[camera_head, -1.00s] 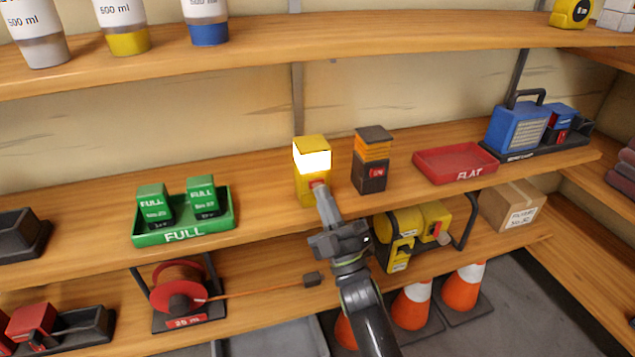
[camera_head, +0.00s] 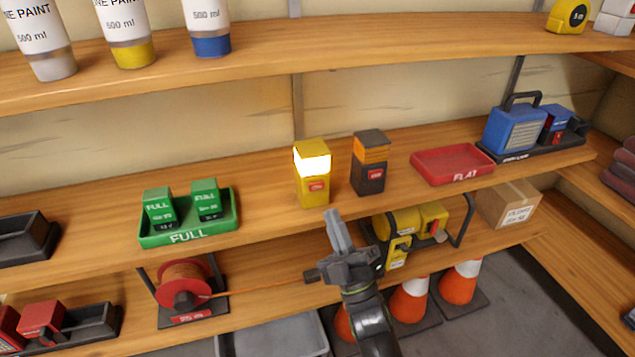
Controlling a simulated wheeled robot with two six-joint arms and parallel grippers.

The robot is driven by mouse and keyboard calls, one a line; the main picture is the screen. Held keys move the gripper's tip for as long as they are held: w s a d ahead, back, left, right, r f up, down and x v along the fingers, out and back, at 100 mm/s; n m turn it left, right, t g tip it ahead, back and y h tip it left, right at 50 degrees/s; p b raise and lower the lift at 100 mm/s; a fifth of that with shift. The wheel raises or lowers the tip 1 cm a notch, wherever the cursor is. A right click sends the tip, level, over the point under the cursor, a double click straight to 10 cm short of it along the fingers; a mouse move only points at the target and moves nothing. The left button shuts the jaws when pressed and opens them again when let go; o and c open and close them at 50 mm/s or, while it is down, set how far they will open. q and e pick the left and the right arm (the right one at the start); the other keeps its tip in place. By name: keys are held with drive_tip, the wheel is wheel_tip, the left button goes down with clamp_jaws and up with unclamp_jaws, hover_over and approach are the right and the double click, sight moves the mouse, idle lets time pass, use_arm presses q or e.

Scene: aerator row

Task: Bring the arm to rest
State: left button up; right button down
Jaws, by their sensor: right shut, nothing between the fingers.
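My right gripper (camera_head: 335,226) is shut and empty, in front of the middle shelf's front edge. Its arm comes up from the bottom of the head view. Just above and beyond it, apart from it, a yellow lamp (camera_head: 314,190) with a lit top and a red label stands upright on the middle shelf. To its right stands a black lamp (camera_head: 369,178) with an unlit orange top and a red label. My left gripper is not in view.
A green FULL tray (camera_head: 188,234) with two green batteries is left. A red FLAT tray (camera_head: 452,163) is empty. A blue radio (camera_head: 516,128) stands far right. Below are an orange cable reel (camera_head: 183,284), a yellow machine (camera_head: 397,225), a carton (camera_head: 510,203) and traffic cones (camera_head: 459,284).

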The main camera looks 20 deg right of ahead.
drive_tip(key=shift+f, duration=0.1)
idle(0.3)
